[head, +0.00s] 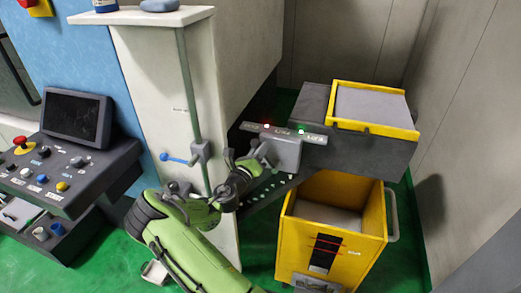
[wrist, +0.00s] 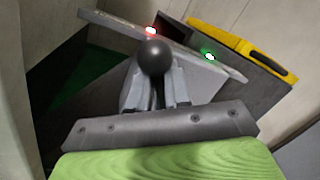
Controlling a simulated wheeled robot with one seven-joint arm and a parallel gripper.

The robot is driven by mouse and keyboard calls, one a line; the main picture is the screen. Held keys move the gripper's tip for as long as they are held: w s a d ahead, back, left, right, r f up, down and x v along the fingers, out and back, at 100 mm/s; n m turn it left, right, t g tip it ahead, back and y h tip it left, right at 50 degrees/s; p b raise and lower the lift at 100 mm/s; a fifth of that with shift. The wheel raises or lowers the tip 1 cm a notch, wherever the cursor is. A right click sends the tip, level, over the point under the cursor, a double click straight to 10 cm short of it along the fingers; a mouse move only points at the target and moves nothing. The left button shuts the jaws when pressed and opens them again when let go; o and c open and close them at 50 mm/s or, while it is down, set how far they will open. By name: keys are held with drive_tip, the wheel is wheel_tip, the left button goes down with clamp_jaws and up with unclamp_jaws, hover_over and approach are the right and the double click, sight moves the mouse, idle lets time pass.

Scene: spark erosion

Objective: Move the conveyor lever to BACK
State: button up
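The conveyor lever's dark ball knob (wrist: 155,57) shows in the wrist view, right at my gripper (wrist: 160,82). The fingers lie just below and around the knob, and I cannot tell whether they press on it. In the head view my gripper (head: 250,163) is at the left side of the grey lever box (head: 286,152), and it hides the lever there. A grey label plate (head: 314,138) on top has a lit red lamp (wrist: 151,31) and a lit green lamp (wrist: 208,56). Its lettering is too small to read surely.
A dark conveyor (head: 365,150) carries a yellow-rimmed tray (head: 375,84). A yellow cart (head: 330,255) stands below it. A pale column (head: 150,90) with a pipe and a blue-handled valve (head: 178,158) is close left of my arm. A control panel (head: 60,170) is further left.

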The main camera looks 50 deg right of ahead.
drive_tip(key=shift+o, duration=1)
drive_tip(key=shift+w+r, duration=0.15)
drive_tip(key=shift+w, duration=0.05)
drive_tip(key=b+v, duration=0.1)
drive_tip(key=v, duration=1.5)
drive_tip(key=shift+f, duration=0.25)
drive_tip(key=shift+s+d, duration=0.15)
